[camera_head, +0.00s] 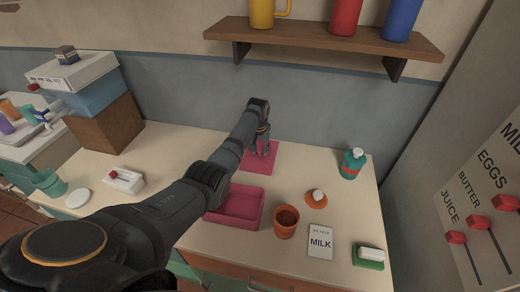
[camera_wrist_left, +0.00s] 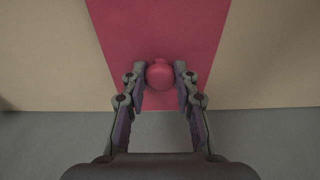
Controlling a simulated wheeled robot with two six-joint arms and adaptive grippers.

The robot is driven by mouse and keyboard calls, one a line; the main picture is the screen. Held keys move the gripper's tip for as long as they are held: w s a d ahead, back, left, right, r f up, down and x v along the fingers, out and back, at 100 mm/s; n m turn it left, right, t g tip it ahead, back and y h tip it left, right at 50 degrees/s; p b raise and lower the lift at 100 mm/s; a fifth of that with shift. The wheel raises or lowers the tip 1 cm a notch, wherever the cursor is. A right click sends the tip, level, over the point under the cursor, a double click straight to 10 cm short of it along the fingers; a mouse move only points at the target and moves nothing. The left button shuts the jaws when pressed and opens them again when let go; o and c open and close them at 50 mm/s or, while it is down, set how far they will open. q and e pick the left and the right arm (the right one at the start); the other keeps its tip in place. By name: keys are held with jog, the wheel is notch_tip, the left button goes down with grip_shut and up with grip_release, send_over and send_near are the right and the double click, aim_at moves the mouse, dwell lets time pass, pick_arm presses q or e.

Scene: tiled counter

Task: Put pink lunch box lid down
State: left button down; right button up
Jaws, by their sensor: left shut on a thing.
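The pink lunch box lid (camera_head: 268,165) is a flat pink panel at the back of the counter, near the wall. My left gripper (camera_head: 260,151) is above it, fingers pointing down. In the left wrist view the fingers (camera_wrist_left: 160,84) are shut on the round knob (camera_wrist_left: 160,73) of the lid (camera_wrist_left: 160,25). The lid looks level and at or very near the counter; I cannot tell whether it touches. The open pink lunch box (camera_head: 230,221) stands in front of it, partly behind my left arm. My right gripper is not in view.
A terracotta cup (camera_head: 286,224), an orange round item with a white top (camera_head: 316,199), a milk card (camera_head: 320,241) and a green dish with a white block (camera_head: 368,263) stand to the right. A teal bottle (camera_head: 351,164) is at the back right. A wooden shelf (camera_head: 325,38) hangs above.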

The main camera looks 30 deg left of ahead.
aim_at(259, 158)
pick_arm(q)
jog(key=c, duration=1)
grip_release()
jog(key=shift+f, duration=0.15)
jog(key=r, duration=0.4)
jog(key=s+r, duration=0.1)
jog(key=r, duration=0.7)
jog(key=shift+s+d+r, duration=0.1)
jog(key=shift+s+d, duration=0.1)
jog(key=shift+s, duration=0.2)
